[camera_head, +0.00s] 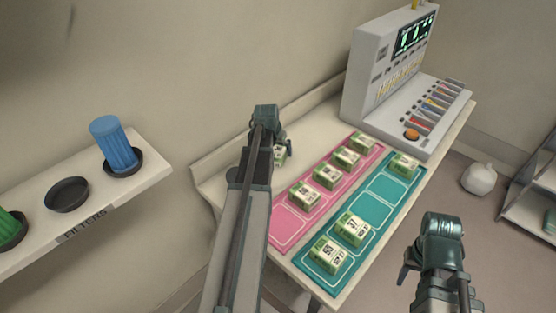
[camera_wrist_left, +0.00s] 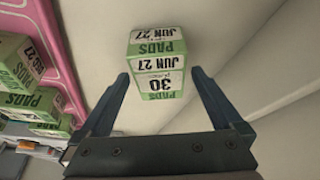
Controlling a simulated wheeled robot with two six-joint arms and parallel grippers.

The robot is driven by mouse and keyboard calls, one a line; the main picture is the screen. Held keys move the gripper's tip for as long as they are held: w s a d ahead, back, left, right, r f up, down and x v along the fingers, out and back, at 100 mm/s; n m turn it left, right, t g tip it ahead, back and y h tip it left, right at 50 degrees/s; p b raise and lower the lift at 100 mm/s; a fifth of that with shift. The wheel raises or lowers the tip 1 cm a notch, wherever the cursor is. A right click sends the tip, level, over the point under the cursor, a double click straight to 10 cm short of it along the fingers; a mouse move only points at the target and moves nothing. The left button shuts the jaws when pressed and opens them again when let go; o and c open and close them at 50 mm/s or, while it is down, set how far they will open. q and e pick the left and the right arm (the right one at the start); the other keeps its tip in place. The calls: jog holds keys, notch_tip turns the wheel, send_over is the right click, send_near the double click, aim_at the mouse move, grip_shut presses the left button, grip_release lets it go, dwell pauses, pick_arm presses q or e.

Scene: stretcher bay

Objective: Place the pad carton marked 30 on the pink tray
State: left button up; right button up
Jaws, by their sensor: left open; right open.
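The white-and-green pad carton marked 30 (camera_wrist_left: 160,82), also reading JUN 27, stands on the pale counter beside the pink tray. In the head view this carton (camera_head: 281,156) is mostly hidden by my left gripper (camera_head: 279,146). My left gripper is open; in the left wrist view its fingertips lie either side of the carton, with gaps showing. The pink tray (camera_head: 287,233) holds several cartons in a row, and its nearest slot is bare. It also shows in the left wrist view (camera_wrist_left: 62,50). My right gripper (camera_head: 409,268) is open and empty, over the floor right of the counter.
A teal tray (camera_head: 372,204) with 3 cartons and bare slots lies right of the pink one. A grey machine with a screen (camera_head: 375,75) stands at the counter's back. A shelf (camera_head: 150,177) with blue and green cylinders is at left.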

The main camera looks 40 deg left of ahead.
aim_at(278, 149)
pick_arm(q)
jog(key=shift+b+x, duration=0.45)
jog(key=shift+x, duration=0.55)
jog(key=shift+r, duration=0.1)
pick_arm(e)
jog(key=shift+f, duration=0.75)
pick_arm(q)
jog(key=shift+c, duration=0.4)
grip_shut()
notch_tip(278, 149, up, 10)
jog(key=p, duration=1)
notch_tip(278, 149, down, 3)
jog(key=b, duration=0.2)
jog(key=shift+b, duration=0.35)
jog(key=shift+r, duration=0.25)
pick_arm(e)
notch_tip(278, 149, up, 8)
jog(key=shift+f, duration=0.25)
